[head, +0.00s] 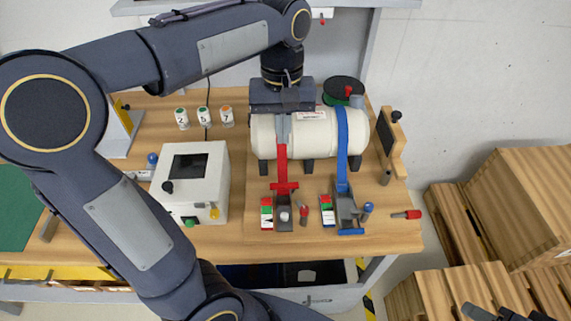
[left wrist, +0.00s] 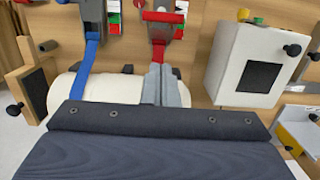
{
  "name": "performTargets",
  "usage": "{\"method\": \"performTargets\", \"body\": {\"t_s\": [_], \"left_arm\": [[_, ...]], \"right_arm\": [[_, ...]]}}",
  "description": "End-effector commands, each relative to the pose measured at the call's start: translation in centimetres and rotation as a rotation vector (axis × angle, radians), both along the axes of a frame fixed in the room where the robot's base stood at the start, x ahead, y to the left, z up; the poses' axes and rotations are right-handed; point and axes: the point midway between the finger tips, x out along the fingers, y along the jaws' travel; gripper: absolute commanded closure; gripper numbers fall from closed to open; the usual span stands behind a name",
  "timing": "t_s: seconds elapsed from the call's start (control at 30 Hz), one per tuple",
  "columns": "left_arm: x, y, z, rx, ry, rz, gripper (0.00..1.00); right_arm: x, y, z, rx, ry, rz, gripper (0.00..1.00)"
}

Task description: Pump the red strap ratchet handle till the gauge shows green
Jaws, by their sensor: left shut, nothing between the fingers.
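The red strap (head: 282,160) runs down the front of a cream tank (head: 262,135) to the red ratchet (head: 283,210), which has a red crossbar handle (head: 285,187). The handle also shows at the top of the left wrist view (left wrist: 163,17). The gauge (head: 266,213) left of this ratchet has red, green and white parts; its reading is too small to tell. My left gripper (head: 283,138) is shut and empty over the tank, above the handle and apart from it; its fingers (left wrist: 163,85) point toward the handle. Dark parts at the bottom right, possibly my right gripper (head: 490,313), are cut off.
A blue strap (head: 342,145) with its own ratchet (head: 348,215) and gauge (head: 327,212) stands to the right. A white box (head: 205,165) with a dark screen is to the left. A red-tipped tool (head: 408,214) lies near the right edge. Wooden crates (head: 530,200) stand beyond.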

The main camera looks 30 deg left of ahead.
Motion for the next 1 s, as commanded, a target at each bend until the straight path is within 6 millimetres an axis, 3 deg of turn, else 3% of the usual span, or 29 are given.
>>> {"method": "performTargets", "body": {"t_s": [0.2,0.4,1.0], "left_arm": [[-0.5,-0.2,-4.7,0.003,0.005,-0.001,1.00],[-2.3,-1.4,-6.5,0.002,0.000,-0.004,1.00],[-2.9,-1.9,-7.3,0.003,-0.005,-0.003,1.00]], "right_arm": [[0.0,0.0,0.1,0.000,0.000,0.000,0.59],[0.0,0.0,0.5,0.000,0.000,0.000,0.59],[0.0,0.0,0.5,0.000,0.000,0.000,0.59]]}}
